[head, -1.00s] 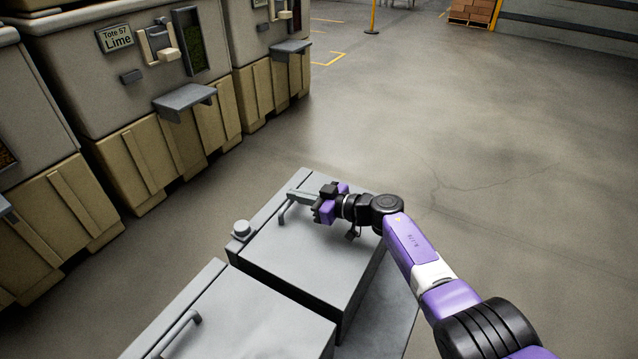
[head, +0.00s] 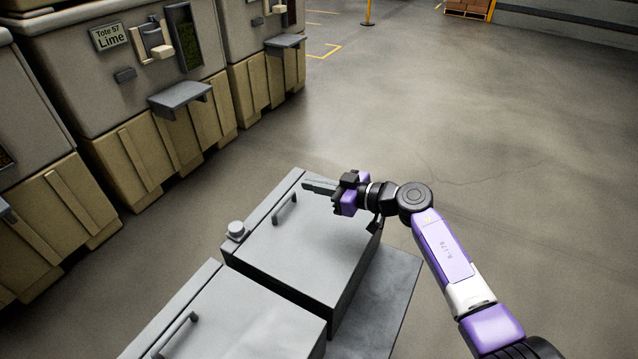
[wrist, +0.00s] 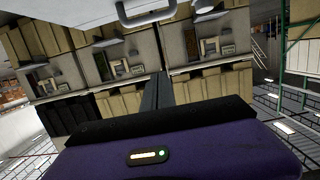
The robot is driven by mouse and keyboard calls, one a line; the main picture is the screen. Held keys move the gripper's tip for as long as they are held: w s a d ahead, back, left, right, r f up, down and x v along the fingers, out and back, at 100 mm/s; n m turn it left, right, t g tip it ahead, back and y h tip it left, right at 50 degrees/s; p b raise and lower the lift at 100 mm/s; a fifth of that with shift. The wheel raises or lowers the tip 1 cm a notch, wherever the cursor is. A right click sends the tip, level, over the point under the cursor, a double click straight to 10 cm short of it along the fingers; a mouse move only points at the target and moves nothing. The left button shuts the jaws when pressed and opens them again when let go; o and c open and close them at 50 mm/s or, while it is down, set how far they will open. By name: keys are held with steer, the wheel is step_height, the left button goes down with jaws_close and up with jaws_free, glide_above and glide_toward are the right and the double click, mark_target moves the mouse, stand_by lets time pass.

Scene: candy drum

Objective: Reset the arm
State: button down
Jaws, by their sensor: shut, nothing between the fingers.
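My gripper (head: 319,186) is above the far part of a grey metal box lid (head: 300,245), to the right of the lid's handle (head: 285,208) and apart from it. Its fingers are closed together and point left, with nothing between them. In the wrist view the closed fingers (wrist: 158,98) stand up at the middle, and a handle (wrist: 146,12) shows at the top edge. My purple and black arm reaches in from the lower right of the head view.
A second grey lid (head: 235,320) with its own handle is nearer, and a round knob (head: 236,231) sits at the left edge. A row of totes, one with the Lime sign (head: 109,37), stands at left. The floor (head: 500,170) at right is clear.

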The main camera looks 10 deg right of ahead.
steer(key=shift+s+d+r, duration=0.4)
steer(key=shift+d+r, duration=0.05)
steer(key=shift+d, duration=0.15)
